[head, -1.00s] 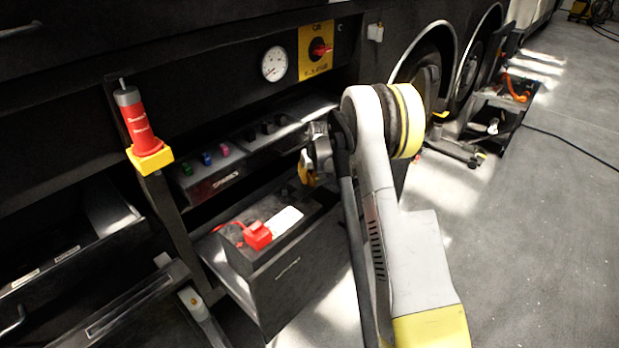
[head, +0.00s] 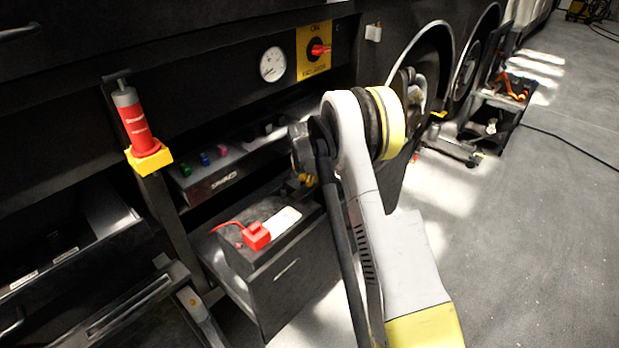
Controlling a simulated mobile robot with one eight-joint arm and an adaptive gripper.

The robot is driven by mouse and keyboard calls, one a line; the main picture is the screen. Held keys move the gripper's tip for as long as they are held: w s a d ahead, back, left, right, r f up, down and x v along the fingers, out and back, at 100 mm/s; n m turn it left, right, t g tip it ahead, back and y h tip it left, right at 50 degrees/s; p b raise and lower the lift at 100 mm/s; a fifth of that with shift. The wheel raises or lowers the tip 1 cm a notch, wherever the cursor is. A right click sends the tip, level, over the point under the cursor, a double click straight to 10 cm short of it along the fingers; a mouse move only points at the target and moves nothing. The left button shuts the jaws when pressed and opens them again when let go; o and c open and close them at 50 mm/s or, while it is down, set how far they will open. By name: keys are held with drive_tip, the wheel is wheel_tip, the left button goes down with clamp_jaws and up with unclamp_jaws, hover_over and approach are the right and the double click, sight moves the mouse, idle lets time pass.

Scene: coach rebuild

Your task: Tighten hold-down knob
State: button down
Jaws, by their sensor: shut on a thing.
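The black battery (head: 285,275) sits in the open bay under the coach's side, with a white label and a red terminal cover (head: 256,236) on top. My gripper (head: 302,181) is at the far right of the battery top, partly hidden behind my own arm. Only a small yellowish part of it shows, low over the battery. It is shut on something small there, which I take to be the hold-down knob. The knob itself and the fingertips are hidden, so I cannot see its seating.
A red grease gun or canister (head: 136,125) stands in a yellow holder (head: 149,158) at left. A shelf with coloured knobs (head: 205,159) is above the battery. A gauge (head: 272,64) and a red switch on a yellow plate (head: 314,50) are higher. Open floor lies right.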

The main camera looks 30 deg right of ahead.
drive_tip(key=shift+f, duration=0.1)
idle(0.3)
drive_tip(key=c, duration=1.2)
unclamp_jaws()
drive_tip(key=shift+o, duration=0.2)
drive_tip(key=v, duration=1.2)
